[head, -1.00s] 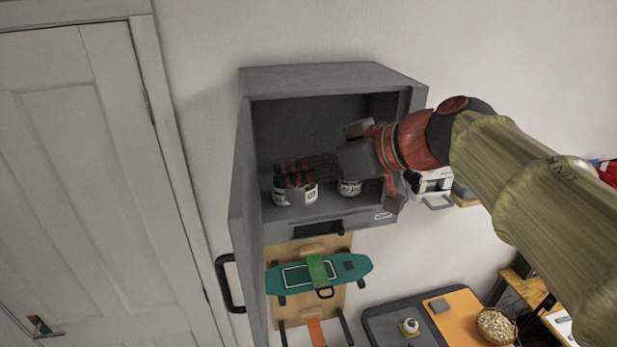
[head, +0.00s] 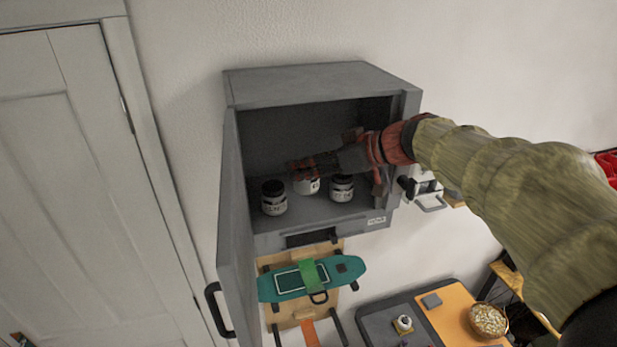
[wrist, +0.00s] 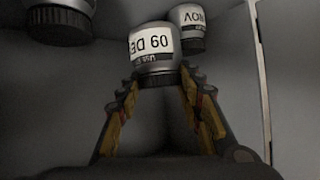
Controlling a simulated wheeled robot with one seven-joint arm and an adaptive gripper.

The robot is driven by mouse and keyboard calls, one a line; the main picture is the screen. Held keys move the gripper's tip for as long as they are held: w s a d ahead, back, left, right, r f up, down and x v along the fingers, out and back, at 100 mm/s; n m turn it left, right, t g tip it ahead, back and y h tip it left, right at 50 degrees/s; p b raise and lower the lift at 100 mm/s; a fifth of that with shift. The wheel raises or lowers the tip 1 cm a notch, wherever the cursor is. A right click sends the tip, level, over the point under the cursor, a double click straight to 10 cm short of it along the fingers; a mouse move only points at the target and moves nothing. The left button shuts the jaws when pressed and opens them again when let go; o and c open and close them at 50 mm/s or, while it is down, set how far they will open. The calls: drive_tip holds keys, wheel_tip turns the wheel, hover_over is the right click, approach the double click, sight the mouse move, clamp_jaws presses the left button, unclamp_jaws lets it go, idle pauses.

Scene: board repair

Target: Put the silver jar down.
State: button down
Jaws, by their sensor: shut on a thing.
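The silver jar (head: 307,186), with a white label and dark lid, is inside the open grey wall cabinet, between two similar jars. In the wrist view the held jar (wrist: 152,45) appears inverted, between the fingertips, its label partly reading "60 DE". My gripper (head: 302,170) reaches in from the right and is shut on this jar near its lid; the gripper also shows in the wrist view (wrist: 158,85). The jar looks upright. Its base is partly hidden, and I cannot tell whether it touches the cabinet floor (head: 310,216).
One jar (head: 273,199) stands at the left and another (head: 342,188) at the right, close by. The cabinet door (head: 230,220) hangs open on the left. The cabinet's side wall (head: 405,130) is close to my wrist. A green skateboard (head: 311,280) hangs below.

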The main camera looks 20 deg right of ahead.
sight(309, 180)
drive_tip(key=shift+w+d+f, duration=0.3)
drive_tip(key=shift+w+f, duration=0.15)
drive_tip(key=shift+f, duration=0.1)
drive_tip(key=shift+w+d+f, duration=0.1)
drive_tip(key=shift+f, duration=0.85)
drive_tip(key=shift+w+d+f, duration=0.1)
drive_tip(key=shift+f, duration=0.8)
drive_tip(key=shift+p, duration=0.3)
drive_tip(key=c, duration=1.3)
unclamp_jaws()
drive_tip(key=shift+f, duration=0.15)
drive_tip(key=shift+o, duration=0.6)
drive_tip(key=shift+s+d+r, duration=0.25)
drive_tip(key=shift+r, duration=0.1)
drive_tip(key=b+v, duration=0.1)
drive_tip(key=v, duration=1)
